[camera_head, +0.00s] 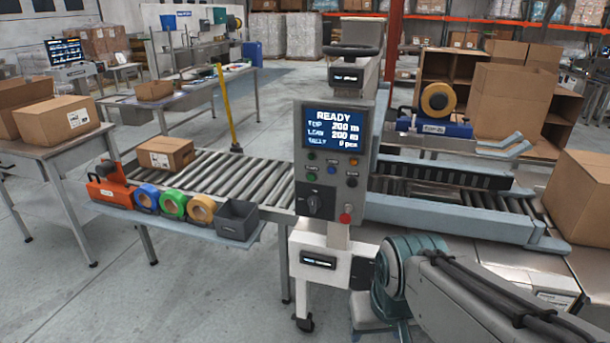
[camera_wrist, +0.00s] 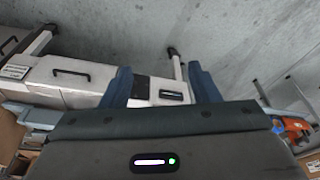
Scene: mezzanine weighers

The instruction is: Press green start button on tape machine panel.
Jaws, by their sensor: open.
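The tape machine panel (camera_head: 301,228) is a grey box on a white post in the middle of the head view. Its screen (camera_head: 333,128) reads READY. Other small buttons, a black rotary knob (camera_head: 315,201) and a red button (camera_head: 346,218) share the panel. My gripper (camera_wrist: 160,88) shows in the wrist view with two blue fingers apart and nothing between them. In the head view my arm is at lower right, below the panel; the fingertips are hidden there.
A roller conveyor (camera_head: 240,175) carries a carton (camera_head: 165,153) left of the panel. A front shelf (camera_head: 180,219) holds an orange dispenser (camera_head: 112,187), several tape rolls and a grey bin (camera_head: 237,219). A large carton (camera_head: 585,200) stands at right. White cabinets (camera_wrist: 85,75) show in the wrist view.

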